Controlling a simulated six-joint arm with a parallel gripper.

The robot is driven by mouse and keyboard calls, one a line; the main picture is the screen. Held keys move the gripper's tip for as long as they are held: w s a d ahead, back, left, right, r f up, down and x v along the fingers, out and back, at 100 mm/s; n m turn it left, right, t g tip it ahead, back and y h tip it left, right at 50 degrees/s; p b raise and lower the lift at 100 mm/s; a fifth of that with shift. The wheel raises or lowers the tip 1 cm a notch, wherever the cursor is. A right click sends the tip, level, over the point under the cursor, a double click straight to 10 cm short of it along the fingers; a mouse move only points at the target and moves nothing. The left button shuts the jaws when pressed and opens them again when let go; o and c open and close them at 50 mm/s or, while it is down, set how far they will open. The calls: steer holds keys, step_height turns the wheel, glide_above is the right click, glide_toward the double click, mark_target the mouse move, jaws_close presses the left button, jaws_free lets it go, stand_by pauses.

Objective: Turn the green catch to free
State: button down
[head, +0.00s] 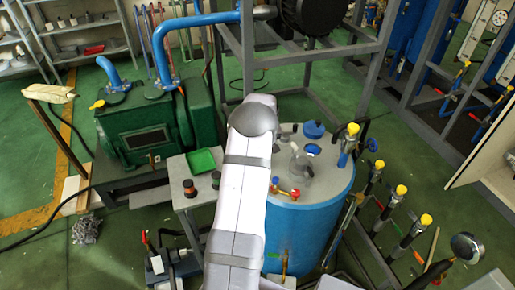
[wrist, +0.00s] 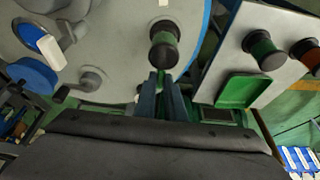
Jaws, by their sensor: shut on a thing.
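My gripper (wrist: 164,78) is in the wrist view, its two dark fingers close together over the tank lid. They are shut on a narrow green piece (wrist: 163,77), which I take for the green catch; only a sliver shows between the fingertips. Just beyond the tips, a spool-shaped fitting (wrist: 165,42) with black ends and a green middle stands over the grey lid. I cannot tell whether it is joined to the catch, or which way the catch is turned. In the head view my own arm hides the gripper and the catch.
The blue tank (head: 320,235) has a grey lid with fittings and a red-handled valve (head: 288,193). A side table (head: 180,166) to its left bears a green tray (head: 201,161) and small black-capped pieces. A green pump (head: 130,130) and yellow-capped valves (head: 392,195) flank the tank.

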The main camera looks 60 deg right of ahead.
steer(key=m+g, duration=0.1)
steer(key=m, duration=0.1)
steer(key=shift+w+m+h+p, duration=0.1)
steer(key=shift+m+h+p, duration=0.2)
steer(key=shift+m+g, duration=0.3)
steer(key=shift+m, duration=0.5)
steer(key=m+b, duration=0.1)
steer(key=m+g+b, duration=0.1)
steer(key=b, duration=0.1)
steer(key=m+b, duration=0.1)
steer(key=m, duration=0.1)
steer(key=shift+w+f+g+h+b, duration=0.2)
steer(key=shift+f+g+h+b, duration=0.1)
steer(key=shift+b, duration=0.1)
steer(key=shift+w+m+g+b, duration=0.1)
steer(key=shift+m+g+b, duration=0.2)
steer(key=shift+m+b, duration=0.65)
steer(key=m, duration=0.1)
steer(key=m+g+b, duration=0.1)
steer(key=m, duration=0.2)
steer(key=shift+r, duration=0.25)
steer(key=shift+w+r+m+g+y, duration=0.1)
steer(key=shift+m+g+y, duration=0.3)
steer(key=shift+m, duration=0.5)
steer(key=shift+w+m+g+y, duration=0.1)
steer(key=shift+m+g+y, duration=0.25)
steer(key=shift+m, duration=0.5)
steer(key=shift+s, duration=0.1)
